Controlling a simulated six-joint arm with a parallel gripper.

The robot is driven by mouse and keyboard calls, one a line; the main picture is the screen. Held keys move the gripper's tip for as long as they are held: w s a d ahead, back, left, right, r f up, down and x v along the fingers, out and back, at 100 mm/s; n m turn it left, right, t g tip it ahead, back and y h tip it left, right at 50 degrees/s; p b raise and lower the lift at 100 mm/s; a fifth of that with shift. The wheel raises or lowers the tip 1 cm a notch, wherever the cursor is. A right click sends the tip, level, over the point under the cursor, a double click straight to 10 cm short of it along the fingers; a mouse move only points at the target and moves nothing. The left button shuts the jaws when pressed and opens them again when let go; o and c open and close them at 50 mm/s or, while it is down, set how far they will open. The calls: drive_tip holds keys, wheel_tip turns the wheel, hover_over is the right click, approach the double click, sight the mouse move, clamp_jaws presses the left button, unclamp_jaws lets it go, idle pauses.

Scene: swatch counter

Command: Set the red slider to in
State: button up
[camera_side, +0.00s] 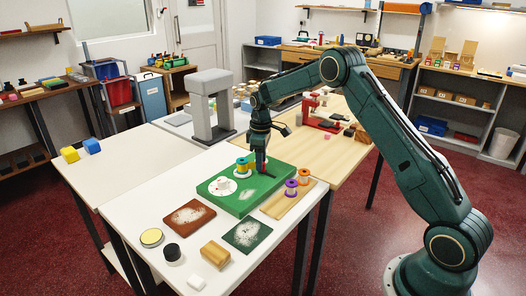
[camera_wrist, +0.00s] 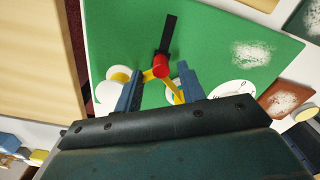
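The red slider (camera_wrist: 161,66) is a small red knob at the near end of a black slot (camera_wrist: 169,32) in the wrist view. The slot runs along the green board (camera_wrist: 120,35), which lies on the white table in the side view (camera_side: 240,207). My gripper (camera_wrist: 158,82) has its two blue-grey fingers apart, with the knob just beyond the gap between them. Yellow pieces lie beside the knob; I cannot tell if they are fingertip parts touching it. In the side view my gripper (camera_side: 261,170) is low over the board, and the slider is hidden.
Red (camera_side: 189,216) and dark green mats (camera_side: 247,235) lie in front. A grey arch (camera_side: 211,105) stands behind.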

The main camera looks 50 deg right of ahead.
wheel_tip(320, 180, up, 14)
idle(0.8)
